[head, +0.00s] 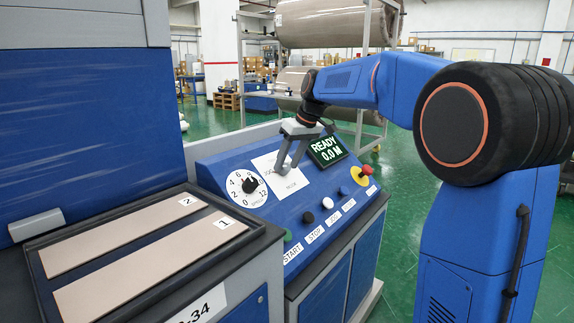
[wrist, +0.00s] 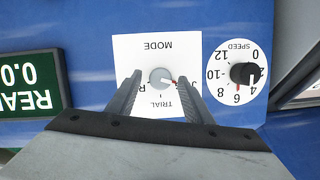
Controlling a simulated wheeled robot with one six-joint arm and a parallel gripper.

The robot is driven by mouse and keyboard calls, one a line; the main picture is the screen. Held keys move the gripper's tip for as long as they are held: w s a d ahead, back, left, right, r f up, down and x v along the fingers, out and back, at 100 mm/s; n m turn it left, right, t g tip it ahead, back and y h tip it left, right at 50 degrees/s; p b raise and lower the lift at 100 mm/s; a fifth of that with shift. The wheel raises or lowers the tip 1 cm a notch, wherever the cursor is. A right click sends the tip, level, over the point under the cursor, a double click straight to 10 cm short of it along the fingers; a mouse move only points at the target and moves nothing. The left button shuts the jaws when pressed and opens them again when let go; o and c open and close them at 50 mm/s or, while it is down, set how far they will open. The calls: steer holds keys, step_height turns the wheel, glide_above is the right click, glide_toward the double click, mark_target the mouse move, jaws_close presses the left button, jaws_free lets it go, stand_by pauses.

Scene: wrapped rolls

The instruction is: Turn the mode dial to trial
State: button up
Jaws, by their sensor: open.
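The word TRIAL reads below the knob, and part of an R shows at left. My gripper (wrist: 161,80) is open, with one finger on each side of the knob; contact cannot be told. In the head view my gripper (head: 284,165) is over the plate (head: 288,182), and the knob is hidden.
A black speed dial (head: 249,186) sits beside the plate, and a READY display (head: 327,150) on its other side. Below are start, stop and other buttons and a red emergency knob (head: 366,171). A tray with two numbered strips (head: 150,243) stands at left.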

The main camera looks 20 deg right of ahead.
steer(key=shift+w+a+f, duration=0.15)
steer(key=shift+f, duration=0.35)
steer(key=c, duration=1.1)
steer(key=shift+o, duration=0.2)
steer(key=shift+m, duration=0.3)
steer(key=m, duration=0.2)
steer(key=m+y, duration=0.1)
steer(key=m, duration=0.2)
steer(key=shift+d+m+y, duration=0.25)
steer(key=shift+m+y, duration=0.05)
steer(key=shift+y, duration=0.1)
steer(key=m+y, duration=0.1)
steer(key=m, duration=0.5)
steer(key=shift+d+f+y, duration=0.1)
steer(key=shift+y, duration=0.3)
steer(key=shift+m, duration=0.4)
